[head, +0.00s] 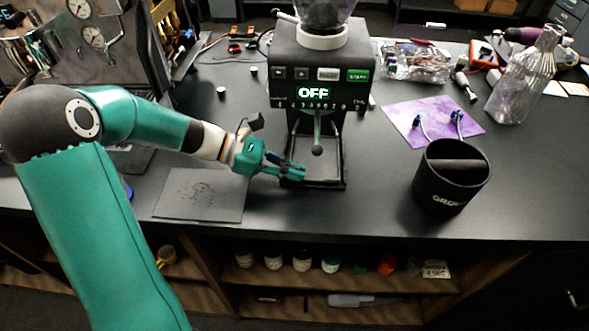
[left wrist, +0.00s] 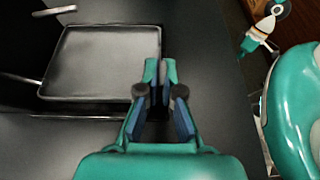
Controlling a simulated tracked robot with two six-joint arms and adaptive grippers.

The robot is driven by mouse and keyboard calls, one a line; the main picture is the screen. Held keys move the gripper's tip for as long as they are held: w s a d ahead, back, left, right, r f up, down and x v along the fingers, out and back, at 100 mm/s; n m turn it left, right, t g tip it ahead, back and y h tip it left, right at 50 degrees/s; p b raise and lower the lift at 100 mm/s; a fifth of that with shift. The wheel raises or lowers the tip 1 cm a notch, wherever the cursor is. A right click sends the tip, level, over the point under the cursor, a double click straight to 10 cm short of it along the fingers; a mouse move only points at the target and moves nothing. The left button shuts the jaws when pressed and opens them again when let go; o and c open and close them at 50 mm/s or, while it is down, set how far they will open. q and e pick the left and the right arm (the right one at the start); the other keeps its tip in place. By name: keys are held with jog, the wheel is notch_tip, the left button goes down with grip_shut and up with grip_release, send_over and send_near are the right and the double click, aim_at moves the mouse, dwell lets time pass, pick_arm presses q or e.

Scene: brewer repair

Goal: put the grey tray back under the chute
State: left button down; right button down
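The grey tray (head: 322,169) lies flat at the foot of the black grinder (head: 320,60), below its chute (head: 317,133). In the left wrist view the tray (left wrist: 110,62) shows a dark flat face and a thin lighter rim. I cannot tell whether it is fully seated. My left gripper (head: 297,172) is low at the tray's left side in the head view. In the left wrist view the gripper (left wrist: 160,70) has a narrow gap between its fingers, with nothing seen in it, and the tray is beside them. My right gripper is not in view.
A black knock box (head: 451,178) stands to the right, before a purple sheet (head: 432,121). A thin dark mat (head: 201,195) lies left of the grinder, under my left forearm. A clear bottle (head: 524,77) stands farther right. The counter between grinder and knock box is clear.

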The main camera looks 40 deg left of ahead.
pick_arm(q)
jog(key=c, duration=1.8)
grip_release()
jog(key=shift+f, duration=0.1)
jog(key=o, duration=0.5)
jog(key=v, duration=1.1)
jog(key=shift+w, duration=0.1)
jog(key=shift+s+a+r, duration=0.35)
jog(key=shift+a, duration=0.1)
